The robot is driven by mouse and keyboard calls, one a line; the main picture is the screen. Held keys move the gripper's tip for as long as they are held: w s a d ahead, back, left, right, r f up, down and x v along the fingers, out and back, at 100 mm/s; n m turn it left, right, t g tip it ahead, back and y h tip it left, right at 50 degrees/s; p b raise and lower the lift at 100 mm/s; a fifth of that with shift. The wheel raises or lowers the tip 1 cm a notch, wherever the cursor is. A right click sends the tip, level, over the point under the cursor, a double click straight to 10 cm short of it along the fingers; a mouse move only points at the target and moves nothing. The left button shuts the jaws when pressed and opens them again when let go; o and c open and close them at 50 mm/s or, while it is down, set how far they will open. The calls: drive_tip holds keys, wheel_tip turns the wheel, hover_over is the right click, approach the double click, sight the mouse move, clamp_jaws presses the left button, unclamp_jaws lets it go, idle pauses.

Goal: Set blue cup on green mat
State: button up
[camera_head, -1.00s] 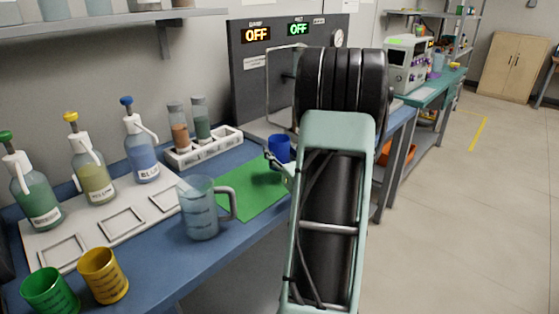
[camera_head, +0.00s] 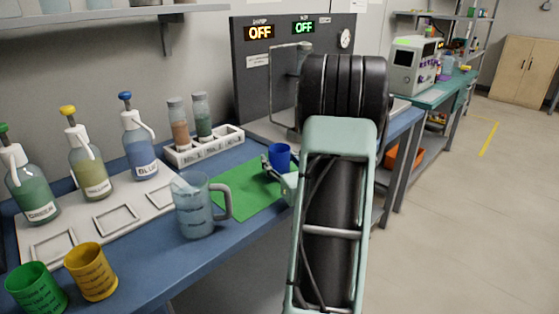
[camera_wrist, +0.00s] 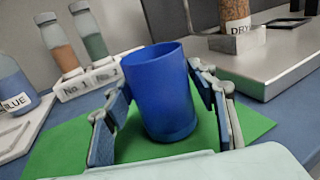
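The blue cup (camera_head: 280,156) stands upright on the far right part of the green mat (camera_head: 238,199). In the wrist view the cup (camera_wrist: 160,95) is large and central, with green mat (camera_wrist: 60,150) around its base. My gripper (camera_wrist: 162,95) has one finger on each side of the cup. Narrow gaps seem to show between fingers and cup, so it looks open around it. In the head view one finger (camera_head: 267,164) of my gripper shows left of the cup; my arm hides the rest.
A clear measuring jug (camera_head: 195,212) stands beside the mat's left edge. A bottle rack (camera_head: 203,147) is behind the mat. Labelled bottles (camera_head: 140,150), a yellow cup (camera_head: 92,274) and a green cup (camera_head: 36,290) are farther left. A grey machine (camera_head: 262,85) is behind.

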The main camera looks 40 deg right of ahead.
drive_tip(key=shift+o, duration=0.2)
drive_tip(key=shift+r, duration=0.1)
drive_tip(key=shift+r+p, duration=0.2)
drive_tip(key=shift+p, duration=0.1)
drive_tip(key=v, duration=1.2)
drive_tip(key=shift+p, duration=0.35)
drive_tip(key=shift+f, duration=0.1)
